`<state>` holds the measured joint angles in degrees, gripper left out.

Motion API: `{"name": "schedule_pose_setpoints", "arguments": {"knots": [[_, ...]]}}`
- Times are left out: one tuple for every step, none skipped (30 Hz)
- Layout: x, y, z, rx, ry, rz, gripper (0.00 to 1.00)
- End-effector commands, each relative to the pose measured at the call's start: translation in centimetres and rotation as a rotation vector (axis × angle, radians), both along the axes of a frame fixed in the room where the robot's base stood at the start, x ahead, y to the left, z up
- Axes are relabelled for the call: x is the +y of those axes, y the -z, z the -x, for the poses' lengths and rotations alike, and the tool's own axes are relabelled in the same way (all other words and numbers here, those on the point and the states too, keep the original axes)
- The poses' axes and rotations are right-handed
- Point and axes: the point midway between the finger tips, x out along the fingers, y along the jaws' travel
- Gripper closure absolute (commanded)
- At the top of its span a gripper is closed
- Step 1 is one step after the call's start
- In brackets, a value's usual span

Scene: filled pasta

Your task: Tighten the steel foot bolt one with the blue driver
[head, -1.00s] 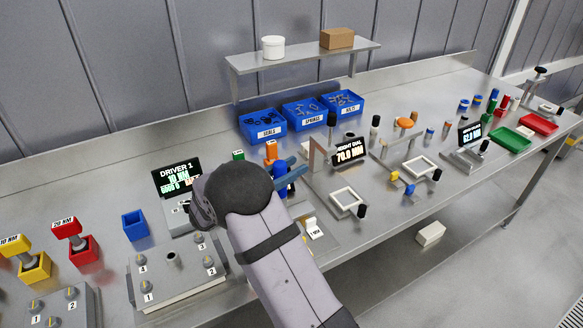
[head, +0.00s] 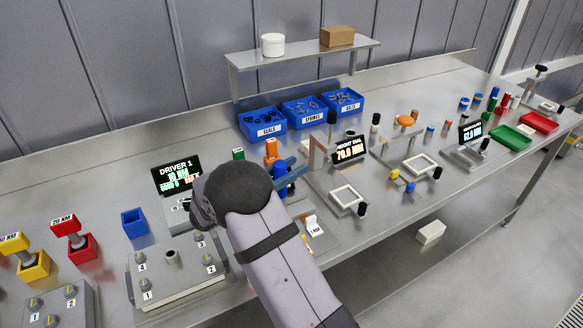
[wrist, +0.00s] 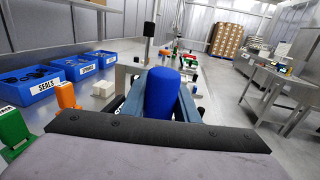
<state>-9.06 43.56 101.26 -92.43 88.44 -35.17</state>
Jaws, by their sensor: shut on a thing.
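My gripper (head: 292,172) is shut on the blue driver (wrist: 161,92). In the wrist view the driver's rounded blue handle stands between the two blue-grey fingers; its lower end is hidden. In the head view only a strip of the driver (head: 280,184) shows beside my arm. A grey block at the front left carries bolts numbered 1 to 4, with bolt one (head: 146,285) at its near left corner. A second grey block (head: 75,315) at the lower left also has bolts marked 1 and 2. My gripper is to the right of both blocks and apart from them.
An empty blue holder (head: 135,223) stands behind the numbered block. Red (head: 83,248) and yellow (head: 34,266) holders with tools stand to the left. The DRIVER 1 display (head: 177,176) is behind my arm. Blue bins (head: 263,123) line the back. Fixtures crowd the right.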

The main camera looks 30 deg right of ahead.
Motion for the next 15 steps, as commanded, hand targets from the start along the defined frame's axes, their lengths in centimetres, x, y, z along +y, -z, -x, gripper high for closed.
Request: {"name": "schedule_pose_setpoints", "arguments": {"knots": [[0.01,0.00,-0.03,-0.002,0.000,0.002,1.00],[0.01,0.05,-0.03,-0.002,0.000,0.002,1.00],[0.01,0.11,-0.03,-0.002,0.000,0.002,1.00],[0.01,0.16,-0.03,-0.002,0.000,0.002,1.00],[0.01,0.20,-0.03,-0.002,0.000,0.002,1.00],[0.01,0.27,-0.03,-0.002,0.000,0.002,1.00],[0.01,0.31,-0.03,-0.002,0.000,0.002,1.00],[0.01,0.36,-0.03,-0.002,0.000,0.002,1.00],[0.01,0.42,-0.03,-0.002,0.000,0.002,1.00],[0.01,0.47,-0.03,-0.002,0.000,0.002,1.00],[0.01,0.51,-0.03,-0.002,0.000,0.002,1.00],[0.00,0.56,-0.03,-0.002,0.000,0.002,1.00],[0.00,0.59,-0.03,-0.002,0.000,0.002,1.00],[0.00,0.62,-0.03,-0.002,0.000,0.002,1.00],[0.00,0.66,-0.03,-0.002,0.000,0.002,1.00]]}}
